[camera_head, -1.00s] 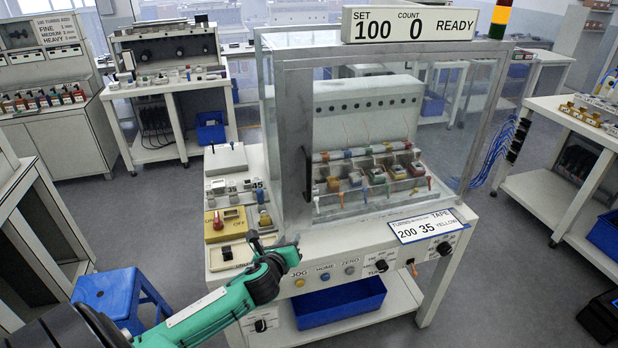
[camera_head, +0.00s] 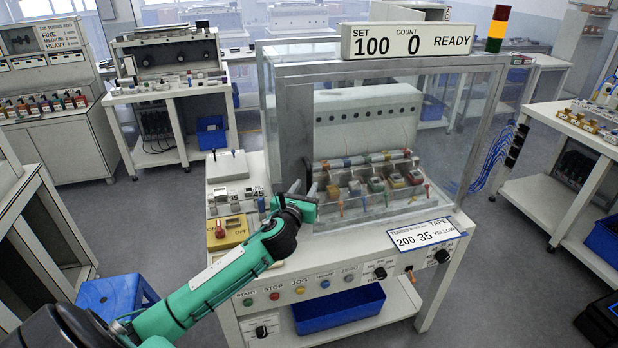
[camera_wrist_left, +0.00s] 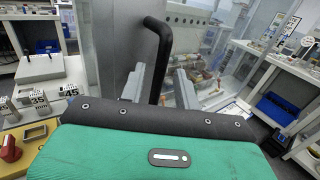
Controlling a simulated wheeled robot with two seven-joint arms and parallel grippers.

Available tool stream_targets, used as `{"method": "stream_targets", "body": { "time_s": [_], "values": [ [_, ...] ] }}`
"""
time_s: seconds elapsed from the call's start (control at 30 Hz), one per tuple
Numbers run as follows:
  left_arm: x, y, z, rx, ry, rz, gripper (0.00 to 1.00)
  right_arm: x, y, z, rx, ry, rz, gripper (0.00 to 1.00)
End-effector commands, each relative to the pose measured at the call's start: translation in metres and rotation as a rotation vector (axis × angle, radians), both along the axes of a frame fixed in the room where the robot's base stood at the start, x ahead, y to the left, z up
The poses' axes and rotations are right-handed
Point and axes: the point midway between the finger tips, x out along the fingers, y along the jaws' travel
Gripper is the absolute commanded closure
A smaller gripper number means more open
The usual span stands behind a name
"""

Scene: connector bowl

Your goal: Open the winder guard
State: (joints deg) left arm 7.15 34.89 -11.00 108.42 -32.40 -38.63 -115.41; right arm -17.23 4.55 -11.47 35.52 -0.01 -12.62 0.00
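The winder guard (camera_head: 295,125) is a clear enclosure with a grey metal frame over the winder; its front panel is closed. Its black bent handle (camera_wrist_left: 163,55) is on the wide metal upright at the left. My left gripper (camera_head: 303,188) is at this handle, in front of the guard. In the wrist view the fingers of my left gripper (camera_wrist_left: 160,82) are apart, with the handle showing between them. Contact with it cannot be told. In the head view the gripper mostly hides the handle. My right gripper is not in view.
The winder bench (camera_head: 340,260) has buttons along its front and a blue bin (camera_head: 340,308) below. A yellow switch box (camera_head: 227,232) and small weights stand left of the guard. A display (camera_head: 410,40) reading SET 100, COUNT 0, READY tops the guard. A blue stool (camera_head: 112,295) stands at lower left.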

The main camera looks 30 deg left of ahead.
Motion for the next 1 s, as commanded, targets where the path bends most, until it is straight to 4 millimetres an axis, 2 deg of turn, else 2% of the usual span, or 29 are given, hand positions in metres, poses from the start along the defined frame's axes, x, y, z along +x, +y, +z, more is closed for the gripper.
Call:
{"method": "stream_targets", "body": {
  "time_s": [0.1, 0.3, 0.67, 0.83, 1.0],
  "values": [
    [0.018, 0.005, 0.002, -0.002, -0.001, 0.001, 0.68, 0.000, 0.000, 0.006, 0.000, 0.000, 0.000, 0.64],
    [0.034, 0.009, 0.001, -0.002, -0.001, 0.000, 0.68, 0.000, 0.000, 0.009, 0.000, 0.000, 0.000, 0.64],
    [0.037, 0.010, -0.001, -0.001, 0.001, 0.000, 0.68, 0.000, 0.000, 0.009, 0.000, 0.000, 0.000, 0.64],
    [0.037, 0.010, -0.001, -0.001, 0.001, -0.001, 1.00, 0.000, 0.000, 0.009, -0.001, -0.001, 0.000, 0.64],
    [0.037, 0.010, -0.001, -0.001, 0.001, 0.000, 1.00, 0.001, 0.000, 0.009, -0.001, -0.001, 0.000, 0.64]
  ]
}}
